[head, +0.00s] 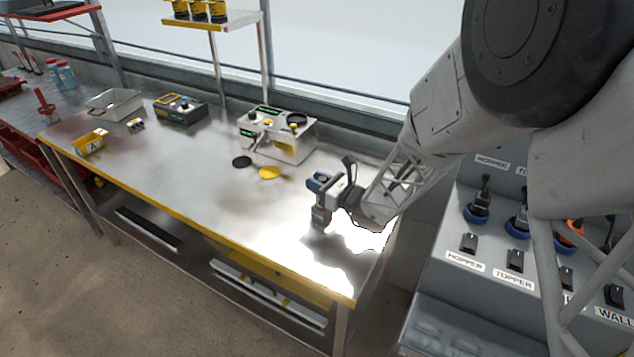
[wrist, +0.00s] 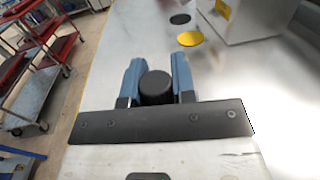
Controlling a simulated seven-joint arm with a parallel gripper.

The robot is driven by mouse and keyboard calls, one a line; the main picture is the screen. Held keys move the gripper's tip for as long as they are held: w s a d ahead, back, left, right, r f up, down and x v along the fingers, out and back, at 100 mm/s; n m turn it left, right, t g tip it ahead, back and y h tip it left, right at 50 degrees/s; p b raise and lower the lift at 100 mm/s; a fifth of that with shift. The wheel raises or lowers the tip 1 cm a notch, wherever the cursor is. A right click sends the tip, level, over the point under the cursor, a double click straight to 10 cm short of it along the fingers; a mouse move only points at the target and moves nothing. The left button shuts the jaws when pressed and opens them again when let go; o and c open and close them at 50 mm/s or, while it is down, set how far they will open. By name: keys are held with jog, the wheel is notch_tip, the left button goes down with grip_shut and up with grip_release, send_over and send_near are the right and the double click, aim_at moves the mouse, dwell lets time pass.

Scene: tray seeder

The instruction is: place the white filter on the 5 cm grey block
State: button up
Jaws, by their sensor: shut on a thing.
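My gripper (head: 319,200) is above the right part of the steel bench, with its blue fingers pointing down. In the wrist view its two blue fingers (wrist: 155,75) are shut on a dark, round-topped thing (wrist: 156,88). Only its black top and upper side show there, so I cannot tell what lies below. I cannot make out a white filter in either view. I cannot pick out the 5 cm grey block either; the arm and glare may hide part of the bench.
The steel bench (head: 190,185) has a yellow front edge. A black disc (head: 242,161) and a yellow disc (head: 269,173) lie on it, before a grey instrument box (head: 283,135). A switch panel (head: 490,258) stands at right. The bench's middle is clear.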

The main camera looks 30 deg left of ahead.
jog(key=shift+f, duration=0.15)
jog(key=o, duration=0.9)
jog(key=s+d, duration=0.1)
jog(key=d, duration=1.1)
jog(key=shift+s, duration=0.25)
dwell(0.7)
